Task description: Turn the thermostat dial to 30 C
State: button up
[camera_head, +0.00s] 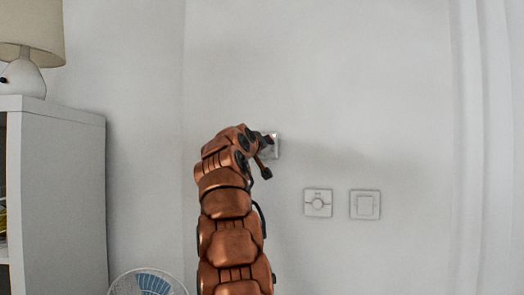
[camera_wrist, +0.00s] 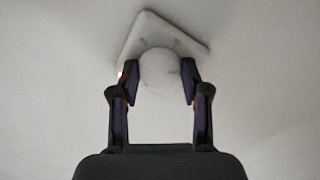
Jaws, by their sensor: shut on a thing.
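The thermostat dial (camera_wrist: 160,68) is a round white knob on a square white wall plate (camera_wrist: 148,25). In the wrist view the plate looks tilted relative to my gripper. My gripper (camera_wrist: 160,82) has one dark finger on each side of the dial and is shut on it. In the head view the plate (camera_head: 275,148) is at the middle, mostly hidden behind my copper-coloured arm and gripper. A small orange light shows at the plate's left corner in the wrist view. I cannot read any temperature mark or the dial's setting.
Two other wall plates are at lower right: one with a small round knob (camera_head: 318,203) and a square switch (camera_head: 364,204). A white cabinet (camera_head: 62,170) with a lamp (camera_head: 30,45) stands at left.

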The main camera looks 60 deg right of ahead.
jog(key=shift+m, duration=0.4)
dwell(0.4)
jog(key=o, duration=1.2)
jog(key=shift+c, duration=0.2)
jog(key=shift+a, duration=0.1)
jog(key=v, duration=1.1)
jog(key=shift+a, duration=0.35)
jog(key=shift+s, duration=0.1)
